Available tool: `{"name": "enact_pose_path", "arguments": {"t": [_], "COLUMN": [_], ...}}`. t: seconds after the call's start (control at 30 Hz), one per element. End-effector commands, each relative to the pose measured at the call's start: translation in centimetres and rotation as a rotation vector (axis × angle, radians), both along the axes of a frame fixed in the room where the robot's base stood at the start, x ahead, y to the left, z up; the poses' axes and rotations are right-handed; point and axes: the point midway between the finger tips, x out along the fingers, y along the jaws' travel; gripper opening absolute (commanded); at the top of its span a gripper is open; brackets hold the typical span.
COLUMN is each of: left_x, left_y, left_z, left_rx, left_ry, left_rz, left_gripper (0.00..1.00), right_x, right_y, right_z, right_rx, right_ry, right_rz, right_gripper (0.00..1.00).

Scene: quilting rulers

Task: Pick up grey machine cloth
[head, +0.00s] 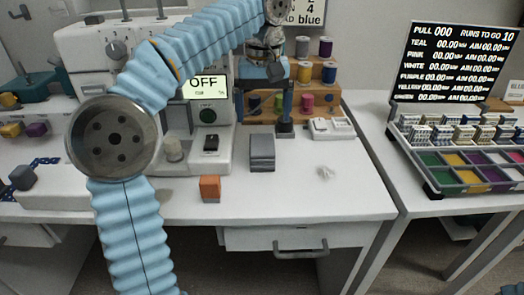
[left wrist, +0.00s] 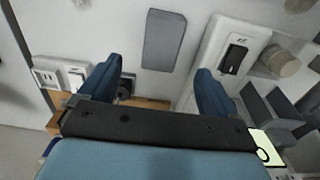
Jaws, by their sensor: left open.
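The grey machine cloth (head: 262,152) lies as a flat, folded rectangle on the white table, right of the sewing machine's base. It also shows in the left wrist view (left wrist: 163,40), just beyond the fingertips and between their lines. My left gripper (head: 269,112) hangs behind the cloth in the head view, fingers pointing down. Its blue fingers are spread with nothing between them, as the left wrist view (left wrist: 159,72) also shows. The gripper is apart from the cloth. My right gripper is in neither view.
The sewing machine (head: 85,45) stands left, its screen reading OFF. An orange block (head: 210,188) sits near the front edge. A spool rack (head: 325,88) and a white switch-like box (head: 331,128) stand behind. A tray of coloured compartments (head: 470,170) is right. Table right of the cloth is mostly clear.

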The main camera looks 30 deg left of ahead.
Motion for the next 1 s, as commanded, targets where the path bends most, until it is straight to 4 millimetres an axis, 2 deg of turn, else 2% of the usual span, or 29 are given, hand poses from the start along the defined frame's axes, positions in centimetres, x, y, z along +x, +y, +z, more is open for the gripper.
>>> {"name": "enact_pose_path", "arguments": {"t": [0.03,0.1,0.2,0.37,0.63,0.73,0.93,0.97,1.0], "left_x": [0.0,-0.1,0.0,-0.1,-0.3,-0.3,-0.3,-0.3,-0.3], "left_y": [0.1,0.1,0.1,0.1,0.2,0.2,0.2,0.2,0.2], "left_z": [-1.7,-3.0,-4.4,-5.5,-9.6,-10.2,-10.2,-10.2,-10.2], "left_rx": [0.002,0.001,0.001,0.000,0.000,-0.001,-0.001,-0.001,-0.001], "left_ry": [0.003,0.002,0.002,0.001,0.002,-0.001,-0.001,-0.001,-0.001], "left_rz": [0.001,0.002,0.001,0.000,0.000,0.000,0.000,0.000,0.000], "left_gripper": [0.92,0.92,0.92,0.92,0.92,0.92,0.92,0.90,0.84], "right_x": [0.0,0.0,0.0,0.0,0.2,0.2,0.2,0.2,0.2], "right_y": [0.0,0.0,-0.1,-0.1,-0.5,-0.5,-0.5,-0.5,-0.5], "right_z": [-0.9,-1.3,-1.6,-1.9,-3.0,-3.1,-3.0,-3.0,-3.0], "right_rx": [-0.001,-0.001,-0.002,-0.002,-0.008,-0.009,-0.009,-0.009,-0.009], "right_ry": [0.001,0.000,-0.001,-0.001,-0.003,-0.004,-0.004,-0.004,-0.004], "right_rz": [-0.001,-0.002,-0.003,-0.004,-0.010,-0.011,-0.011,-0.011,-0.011], "right_gripper": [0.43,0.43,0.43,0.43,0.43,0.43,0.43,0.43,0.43]}}
